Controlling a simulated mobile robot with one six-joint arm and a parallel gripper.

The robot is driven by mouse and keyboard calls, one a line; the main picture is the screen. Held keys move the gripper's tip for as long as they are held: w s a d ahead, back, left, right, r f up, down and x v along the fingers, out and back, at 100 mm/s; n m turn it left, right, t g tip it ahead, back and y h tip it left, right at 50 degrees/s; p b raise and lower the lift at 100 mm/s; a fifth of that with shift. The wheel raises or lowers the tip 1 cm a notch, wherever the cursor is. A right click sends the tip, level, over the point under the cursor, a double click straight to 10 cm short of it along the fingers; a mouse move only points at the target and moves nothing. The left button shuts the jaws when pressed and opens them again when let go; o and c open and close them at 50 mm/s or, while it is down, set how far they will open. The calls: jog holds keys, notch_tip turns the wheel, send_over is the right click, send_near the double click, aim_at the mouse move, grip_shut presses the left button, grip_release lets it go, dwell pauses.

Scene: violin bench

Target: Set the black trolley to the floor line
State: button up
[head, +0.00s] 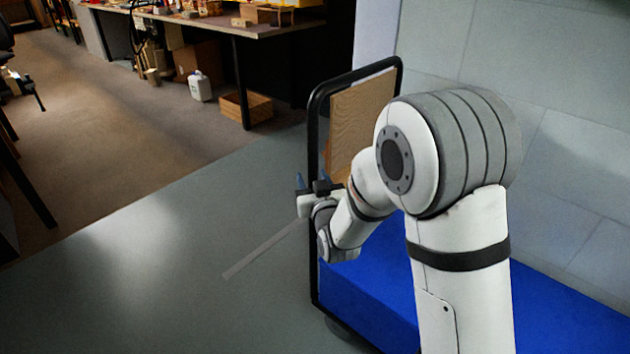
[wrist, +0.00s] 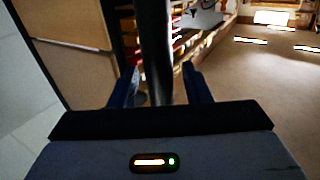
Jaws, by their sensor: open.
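The black trolley (head: 313,135) stands right of centre in the head view, with a tall black tube handle and a blue deck (head: 365,290). The floor line (head: 262,250) is a pale grey strip on the floor, left of the trolley and running towards it; its right end meets my gripper in the picture. My gripper (head: 312,182) is open at the trolley's near upright. In the wrist view, the black upright (wrist: 156,45) shows between the two blue fingers of my gripper (wrist: 161,78). I cannot tell whether they touch it. My arm hides part of the deck.
Wooden boards (head: 355,115) stand on the trolley. A grey wall (head: 570,150) is close on the right. A workbench (head: 250,28) stands at the back, with a wooden crate (head: 246,106) and a white canister (head: 200,87) below.

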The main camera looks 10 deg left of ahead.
jog(key=shift+c, duration=0.4)
grip_shut()
jog(key=shift+a, duration=0.1)
